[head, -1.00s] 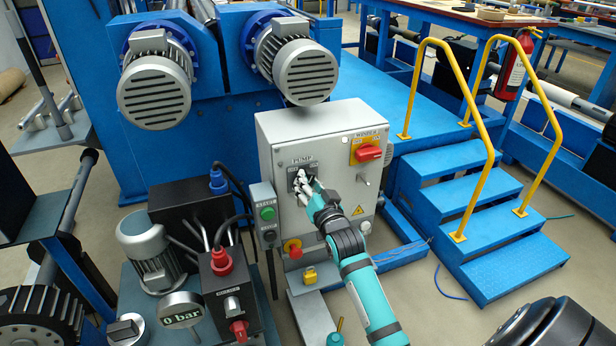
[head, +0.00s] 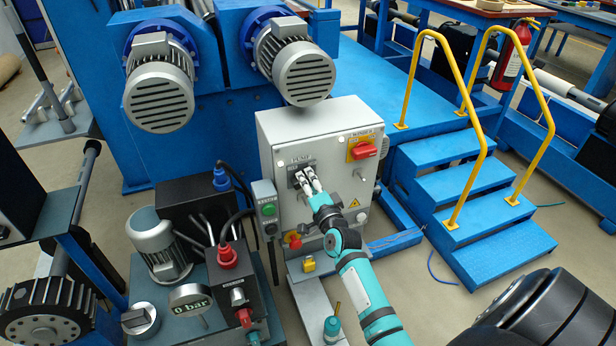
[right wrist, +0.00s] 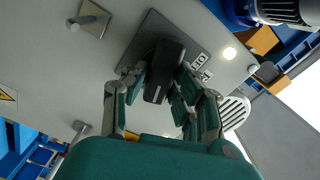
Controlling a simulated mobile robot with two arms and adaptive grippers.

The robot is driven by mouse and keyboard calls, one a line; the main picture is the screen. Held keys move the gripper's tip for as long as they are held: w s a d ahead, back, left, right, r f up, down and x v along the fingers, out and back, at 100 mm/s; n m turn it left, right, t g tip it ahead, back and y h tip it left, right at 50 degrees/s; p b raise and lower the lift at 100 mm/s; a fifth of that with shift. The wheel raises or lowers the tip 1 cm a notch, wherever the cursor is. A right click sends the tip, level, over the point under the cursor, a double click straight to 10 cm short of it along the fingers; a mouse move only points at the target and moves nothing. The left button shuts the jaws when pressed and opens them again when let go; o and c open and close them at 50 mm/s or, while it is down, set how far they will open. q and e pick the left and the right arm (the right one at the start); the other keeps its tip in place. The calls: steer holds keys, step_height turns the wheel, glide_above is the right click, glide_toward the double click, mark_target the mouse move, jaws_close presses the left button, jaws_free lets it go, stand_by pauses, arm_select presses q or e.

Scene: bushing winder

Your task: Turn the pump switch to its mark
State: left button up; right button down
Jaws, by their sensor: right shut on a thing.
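The handle stands tilted in that view. In the head view the fingers hide most of the switch, and I cannot make out its mark. My left gripper is out of view.
A red winder switch (head: 364,151) on a yellow plate is at the box's upper right. A green button (head: 269,209) sits on the box's left side. A hydraulic unit with a gauge (head: 190,299) stands at left. Blue steps (head: 470,210) with yellow rails stand at right.

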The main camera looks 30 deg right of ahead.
steer(key=shift+m, duration=0.8)
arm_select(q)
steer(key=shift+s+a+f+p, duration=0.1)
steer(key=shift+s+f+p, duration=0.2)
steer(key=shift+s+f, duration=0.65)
arm_select(e)
steer(key=shift+m, duration=1)
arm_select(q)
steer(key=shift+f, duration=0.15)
arm_select(e)
steer(key=shift+f, duration=0.1)
steer(key=c, duration=1.1)
jaws_free()
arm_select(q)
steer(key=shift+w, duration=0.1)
arm_select(e)
steer(key=shift+s+f, duration=0.1)
steer(key=shift+s, duration=0.25)
steer(key=v, duration=1.1)
steer(key=shift+s, duration=0.15)
